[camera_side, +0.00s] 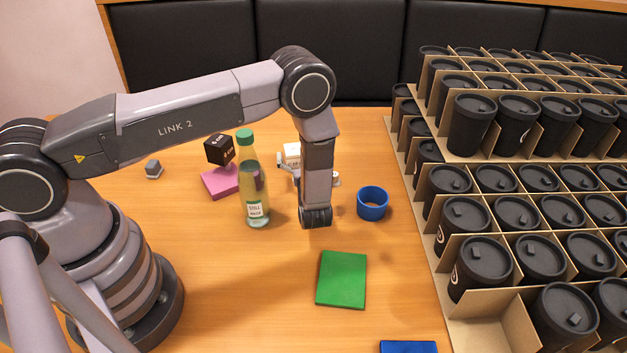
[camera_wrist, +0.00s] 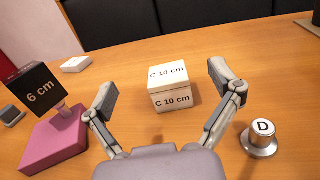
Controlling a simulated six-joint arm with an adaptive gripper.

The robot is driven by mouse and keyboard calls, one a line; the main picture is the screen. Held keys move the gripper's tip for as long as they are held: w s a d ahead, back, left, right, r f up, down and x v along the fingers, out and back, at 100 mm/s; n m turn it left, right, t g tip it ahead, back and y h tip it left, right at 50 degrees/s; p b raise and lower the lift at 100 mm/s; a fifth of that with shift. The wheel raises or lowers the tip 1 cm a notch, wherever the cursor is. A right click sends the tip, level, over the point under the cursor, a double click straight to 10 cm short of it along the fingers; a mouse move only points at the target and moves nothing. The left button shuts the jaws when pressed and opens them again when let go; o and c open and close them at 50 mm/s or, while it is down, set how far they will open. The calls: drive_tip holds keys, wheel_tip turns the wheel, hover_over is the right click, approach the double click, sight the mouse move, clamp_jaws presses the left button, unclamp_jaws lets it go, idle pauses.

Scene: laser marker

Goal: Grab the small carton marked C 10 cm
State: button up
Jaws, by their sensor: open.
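The small white carton marked C 10 cm (camera_wrist: 174,90) stands upright on the table in the middle of the wrist view. In the side view the carton (camera_side: 291,151) shows only in part behind my wrist. My gripper (camera_wrist: 164,92) is open and empty. In the wrist view its two fingers appear to the left and right of the carton, with space on both sides. I cannot tell how far the fingertips are from it in depth. In the side view my wrist hides most of the gripper.
A black cube marked 6 cm (camera_wrist: 39,93) is above a pink block (camera_wrist: 55,145) at left. A metal knob marked D (camera_wrist: 262,136) stands at right. A bottle (camera_side: 253,185), blue ring (camera_side: 372,204) and green pad (camera_side: 341,279) are nearby. Crated black cups (camera_side: 481,257) fill the right.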

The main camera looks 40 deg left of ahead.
sight(297, 156)
drive_tip(key=f, duration=0.3)
drive_tip(key=a+f, duration=0.1)
drive_tip(key=shift+w+f, duration=0.25)
drive_tip(key=shift+w, duration=0.05)
drive_tip(key=x, duration=0.6)
drive_tip(key=shift+w+a, duration=0.15)
drive_tip(key=shift+a, duration=0.05)
drive_tip(key=shift+r, duration=0.1)
drive_tip(key=c, duration=1.3)
